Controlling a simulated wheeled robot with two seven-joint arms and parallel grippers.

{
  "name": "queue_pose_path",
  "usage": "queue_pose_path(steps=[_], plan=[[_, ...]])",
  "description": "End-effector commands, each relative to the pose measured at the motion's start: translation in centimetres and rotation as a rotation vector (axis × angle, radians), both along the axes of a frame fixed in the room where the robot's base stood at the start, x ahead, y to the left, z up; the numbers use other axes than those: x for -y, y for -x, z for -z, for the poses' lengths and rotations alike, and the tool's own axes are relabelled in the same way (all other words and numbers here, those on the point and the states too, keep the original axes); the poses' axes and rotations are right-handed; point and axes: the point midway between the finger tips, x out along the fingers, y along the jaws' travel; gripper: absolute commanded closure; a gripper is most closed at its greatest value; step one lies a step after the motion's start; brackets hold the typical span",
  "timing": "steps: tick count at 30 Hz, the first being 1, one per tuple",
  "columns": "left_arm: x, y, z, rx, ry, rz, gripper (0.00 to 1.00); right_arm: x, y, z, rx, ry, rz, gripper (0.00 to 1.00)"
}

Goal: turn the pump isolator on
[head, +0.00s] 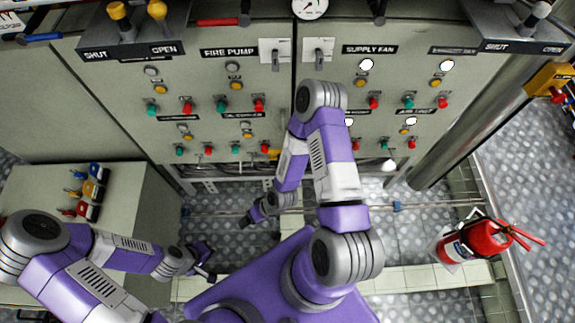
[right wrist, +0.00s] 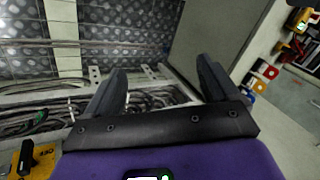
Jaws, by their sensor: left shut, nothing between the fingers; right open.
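No label reading pump isolator is legible. A white plate with a grey lever switch (head: 275,53) sits beside the FIRE PUMP label (head: 228,52) on the panel. A yellow unit with a black handle (right wrist: 27,157) shows at the lower left of the right wrist view; I cannot tell whether it is the isolator. My right gripper (head: 246,221) is open and empty, low in front of the panel; its spread fingers (right wrist: 160,88) show in the right wrist view, touching nothing. My left gripper (head: 208,265) is shut and empty above the floor, right of the low cabinet.
A low cabinet (head: 130,190) with red, yellow and blue handles stands at left. Cables (right wrist: 150,100) run under the panel. My right arm covers part of the panel's middle.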

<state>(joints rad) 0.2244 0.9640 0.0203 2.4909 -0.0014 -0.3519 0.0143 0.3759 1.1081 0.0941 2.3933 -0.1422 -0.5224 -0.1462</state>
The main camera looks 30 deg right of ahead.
Motion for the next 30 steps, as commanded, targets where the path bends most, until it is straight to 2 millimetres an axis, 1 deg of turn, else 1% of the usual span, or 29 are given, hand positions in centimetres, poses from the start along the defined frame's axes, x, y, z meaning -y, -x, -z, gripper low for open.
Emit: queue_pose_path(steps=[1,2,3,5,6,7,8,9,10,11,12,14,15,18,20,22,25,28,30], plan=[[0.0,0.0,1.5,-0.001,-0.001,-0.001,1.0,-0.4,-1.2,3.0,0.087,-0.031,-0.004,0.04],[0.0,0.0,2.0,-0.001,-0.001,-0.001,1.0,-0.7,-2.2,4.2,0.157,-0.045,-0.01,0.0],[0.0,0.1,2.7,-0.002,-0.001,-0.001,1.0,-0.9,-3.8,5.7,0.26,-0.059,-0.007,0.0],[0.0,0.1,3.7,-0.002,-0.001,-0.001,1.0,-1.0,-6.1,7.5,0.421,-0.063,0.019,0.0],[0.0,0.1,4.4,-0.002,-0.001,-0.001,1.0,-0.6,-7.6,8.4,0.528,-0.051,0.049,0.0],[0.0,0.1,4.9,-0.001,-0.001,-0.001,1.0,-0.3,-8.7,9.1,0.608,-0.034,0.077,0.0],[0.0,0.1,5.3,-0.001,-0.001,-0.001,1.0,0.4,-9.7,9.6,0.686,-0.008,0.112,0.0],[0.0,0.0,6.0,-0.001,-0.001,-0.001,1.0,1.5,-10.9,10.2,0.785,0.035,0.166,0.0],[0.0,0.0,6.4,-0.001,-0.001,-0.001,1.0,2.4,-11.7,10.6,0.854,0.076,0.211,0.0],[0.0,0.0,6.9,-0.001,-0.001,-0.001,1.0,3.5,-12.3,10.9,0.919,0.125,0.258,0.0],[0.0,0.0,7.4,-0.001,-0.001,-0.001,1.0,5.1,-12.9,11.3,0.993,0.196,0.321,0.0],[0.0,0.0,8.1,-0.001,-0.001,-0.001,1.0,7.7,-13.4,11.7,1.082,0.315,0.416,0.0],[0.0,0.0,8.6,-0.001,-0.001,-0.001,1.0,9.4,-13.3,11.9,1.125,0.395,0.478,0.0],[0.0,0.0,9.3,0.0,0.0,-0.001,1.0,12.9,-12.5,12.4,1.189,0.581,0.6,0.0],[0.0,0.0,9.6,0.0,0.0,-0.001,1.0,14.5,-11.9,12.5,1.205,0.668,0.653,0.0],[0.0,0.0,9.8,0.0,0.0,-0.001,1.0,15.6,-11.4,12.5,1.215,0.739,0.693,0.0],[0.0,0.0,10.0,0.0,0.0,-0.001,1.0,16.6,-11.2,12.5,1.219,0.791,0.72,0.0],[0.0,0.0,10.4,0.0,0.0,-0.001,1.0,17.3,-12.0,12.5,1.222,0.799,0.723,0.0],[0.0,0.0,10.7,0.0,0.0,-0.001,1.0,17.9,-13.0,12.5,1.222,0.798,0.722,0.0]])
